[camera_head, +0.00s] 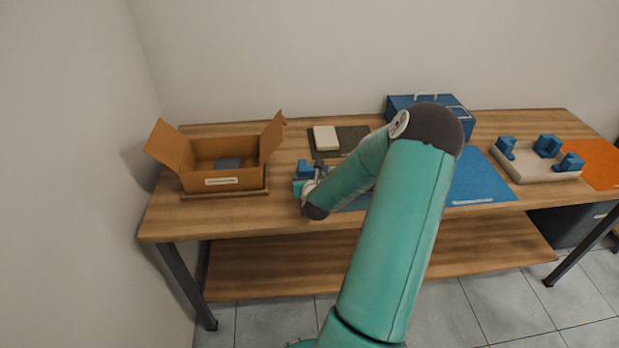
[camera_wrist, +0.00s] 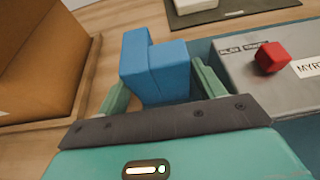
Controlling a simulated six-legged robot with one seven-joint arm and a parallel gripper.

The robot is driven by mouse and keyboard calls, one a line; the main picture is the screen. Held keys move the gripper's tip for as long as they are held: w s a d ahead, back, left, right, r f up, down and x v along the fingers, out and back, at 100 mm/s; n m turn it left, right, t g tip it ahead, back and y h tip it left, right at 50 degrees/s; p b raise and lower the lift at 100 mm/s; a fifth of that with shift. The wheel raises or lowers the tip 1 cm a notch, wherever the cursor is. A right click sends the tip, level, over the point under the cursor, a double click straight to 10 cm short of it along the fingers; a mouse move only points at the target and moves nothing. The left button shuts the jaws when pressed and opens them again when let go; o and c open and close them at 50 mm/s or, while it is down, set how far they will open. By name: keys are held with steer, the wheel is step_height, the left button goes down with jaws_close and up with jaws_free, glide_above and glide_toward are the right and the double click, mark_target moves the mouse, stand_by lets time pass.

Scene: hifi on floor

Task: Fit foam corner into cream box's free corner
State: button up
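Another blue foam corner (camera_head: 305,168) is at my gripper, left of the table's middle. In the wrist view this stepped foam corner (camera_wrist: 155,68) lies between my two fingers (camera_wrist: 162,85), one fingertip close to each side. I cannot tell whether they press on it or whether it is lifted.
An open cardboard box (camera_head: 222,185) stands at the left with flaps up. A grey panel with a red block (camera_wrist: 271,58) lies right of my gripper. A dark mat (camera_head: 350,137) holds a pale item (camera_head: 325,138). A blue case (camera_head: 405,105), blue mat (camera_head: 478,178) and orange mat (camera_head: 590,158) lie rightward.

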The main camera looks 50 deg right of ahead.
steer(key=shift+o, duration=0.7)
